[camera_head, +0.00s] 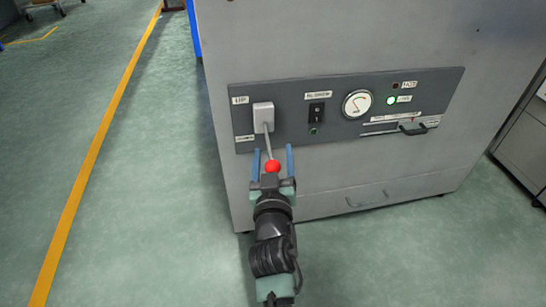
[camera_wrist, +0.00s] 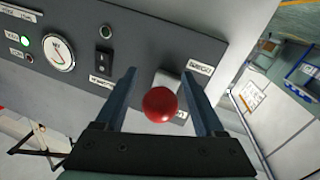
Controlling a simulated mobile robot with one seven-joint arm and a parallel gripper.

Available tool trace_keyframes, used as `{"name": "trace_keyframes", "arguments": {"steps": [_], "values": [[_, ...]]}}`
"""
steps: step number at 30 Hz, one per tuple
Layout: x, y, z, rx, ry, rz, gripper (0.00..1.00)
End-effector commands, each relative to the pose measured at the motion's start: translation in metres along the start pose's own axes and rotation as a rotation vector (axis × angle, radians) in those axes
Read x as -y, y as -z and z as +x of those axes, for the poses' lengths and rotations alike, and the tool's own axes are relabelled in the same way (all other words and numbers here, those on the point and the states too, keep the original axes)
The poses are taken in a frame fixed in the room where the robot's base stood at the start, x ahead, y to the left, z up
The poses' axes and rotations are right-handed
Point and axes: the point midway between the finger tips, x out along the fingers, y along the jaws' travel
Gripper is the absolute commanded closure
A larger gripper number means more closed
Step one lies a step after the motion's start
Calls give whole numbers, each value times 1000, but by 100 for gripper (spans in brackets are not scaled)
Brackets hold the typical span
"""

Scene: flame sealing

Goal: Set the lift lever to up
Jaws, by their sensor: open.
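The lift lever is a thin metal rod with a red ball knob (camera_head: 272,166), coming out of a light grey housing (camera_head: 263,117) at the left of the panel. The rod points down and toward me, below the UP label (camera_head: 240,100). My gripper (camera_head: 272,158) is open, with its two blue-grey fingers on either side of the lever. In the wrist view the red knob (camera_wrist: 160,104) sits between the open fingers (camera_wrist: 166,90), with gaps beside it. The rod is hidden behind the knob there.
The dark panel (camera_head: 335,142) on the grey cabinet also carries a rocker switch (camera_head: 316,113), a round gauge (camera_head: 357,104), a lit green lamp (camera_head: 391,101) and a slider with a black handle (camera_head: 413,130). Open green floor (camera_head: 150,190) with a yellow line lies to the left.

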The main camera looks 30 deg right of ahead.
Motion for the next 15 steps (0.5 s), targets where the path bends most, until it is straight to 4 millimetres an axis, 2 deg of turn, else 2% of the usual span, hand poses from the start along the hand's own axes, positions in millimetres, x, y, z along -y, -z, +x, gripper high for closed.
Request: {"name": "trace_keyframes", "arguments": {"steps": [6,15], "values": [[0,0,0,0,0,0,29],[0,0,0,0,0,0,83]]}}
